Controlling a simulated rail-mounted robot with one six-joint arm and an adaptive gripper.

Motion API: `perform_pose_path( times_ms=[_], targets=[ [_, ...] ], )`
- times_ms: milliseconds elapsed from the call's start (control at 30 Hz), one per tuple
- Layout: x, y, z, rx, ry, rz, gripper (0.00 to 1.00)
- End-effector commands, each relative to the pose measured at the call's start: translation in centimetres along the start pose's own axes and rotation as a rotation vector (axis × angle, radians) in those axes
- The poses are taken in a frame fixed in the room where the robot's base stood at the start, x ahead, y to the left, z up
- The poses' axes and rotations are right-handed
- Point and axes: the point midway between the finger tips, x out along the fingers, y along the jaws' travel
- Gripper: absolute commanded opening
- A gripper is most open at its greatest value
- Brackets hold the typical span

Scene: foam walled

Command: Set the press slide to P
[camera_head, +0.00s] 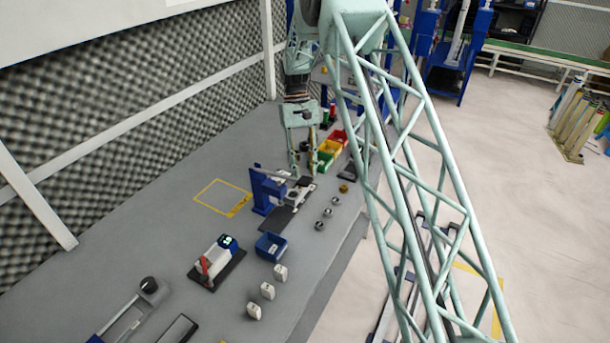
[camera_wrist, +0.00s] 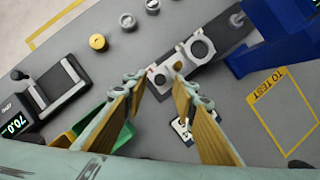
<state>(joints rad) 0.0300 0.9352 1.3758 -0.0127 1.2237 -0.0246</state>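The blue press (camera_head: 265,190) stands on the grey bench, and its blue body (camera_wrist: 285,38) fills the upper right of the wrist view.
Green, yellow and red bins (camera_head: 327,150) stand just beyond my gripper; a green bin (camera_wrist: 115,135) shows beside the left finger. A display device (camera_wrist: 45,95) is at the left. Metal rings (camera_head: 324,213) and a blue bin (camera_head: 271,246) lie nearer. The yellow-outlined area (camera_head: 222,198) is empty.

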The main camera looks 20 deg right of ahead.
Motion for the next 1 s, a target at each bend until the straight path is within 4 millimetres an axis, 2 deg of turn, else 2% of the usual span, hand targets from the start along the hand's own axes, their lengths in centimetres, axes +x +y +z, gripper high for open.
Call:
perform_pose_path(
  times_ms=[200,600,867,1000],
  targets=[
    [1.4,0.0,0.0,0.000,0.000,0.000,0.26],
    [1.7,0.0,0.0,0.000,0.001,0.000,0.26],
    [1.6,0.0,0.0,0.000,0.001,0.000,0.02],
    [1.6,0.0,0.0,0.000,0.001,0.000,0.00]
  ],
)
